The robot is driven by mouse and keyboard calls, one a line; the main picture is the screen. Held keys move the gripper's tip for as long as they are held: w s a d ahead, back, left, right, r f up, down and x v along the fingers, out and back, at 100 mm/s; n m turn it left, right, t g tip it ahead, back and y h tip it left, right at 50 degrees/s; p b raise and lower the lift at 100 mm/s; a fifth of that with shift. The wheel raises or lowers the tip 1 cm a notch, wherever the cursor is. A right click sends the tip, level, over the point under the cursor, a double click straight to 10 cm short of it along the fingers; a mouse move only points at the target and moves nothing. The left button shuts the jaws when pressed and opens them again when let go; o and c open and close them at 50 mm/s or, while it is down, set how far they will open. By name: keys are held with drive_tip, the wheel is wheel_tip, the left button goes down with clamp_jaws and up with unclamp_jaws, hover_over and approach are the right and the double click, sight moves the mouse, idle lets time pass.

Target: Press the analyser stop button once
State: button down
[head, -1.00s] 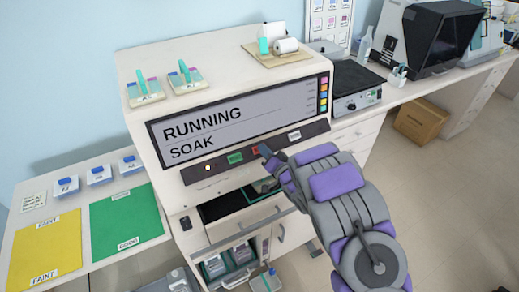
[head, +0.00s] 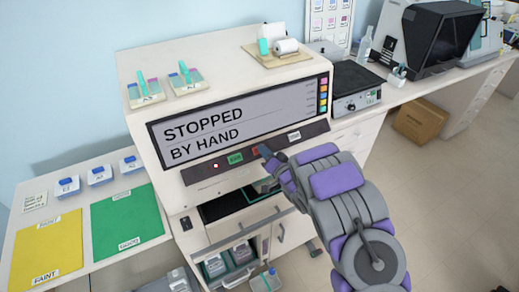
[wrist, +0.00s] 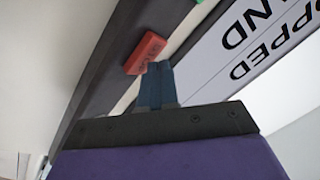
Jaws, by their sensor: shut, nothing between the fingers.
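The analyser (head: 160,75) is a large cream cabinet whose screen (head: 210,128) reads "STOPPED BY HAND". Below the screen runs a dark button strip (head: 212,165) with a green button (head: 235,158) and a red stop button (head: 255,150). My gripper (head: 265,151) is shut and empty, its tips at the red button, which they partly cover in the head view. In the wrist view the red button (wrist: 146,53) shows close beside the shut fingertips (wrist: 158,68). I cannot tell whether they touch it.
Slide racks (head: 143,92) and a paper roll holder (head: 280,55) stand on top of the analyser. An open drawer (head: 225,208) lies below the strip. Yellow (head: 45,250) and green mats (head: 125,215) lie left. A hotplate (head: 355,90) stands right.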

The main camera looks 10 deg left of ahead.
drive_tip(key=shift+s+d+r+p, duration=0.2)
drive_tip(key=shift+s+r+p, duration=0.1)
drive_tip(key=shift+r, duration=0.1)
drive_tip(key=shift+r, duration=0.1)
drive_tip(key=s+d+r+p, duration=0.2)
drive_tip(key=s+r+p, duration=0.1)
drive_tip(key=shift+r, duration=0.15)
idle(0.4)
drive_tip(key=shift+w, duration=0.1)
idle(0.5)
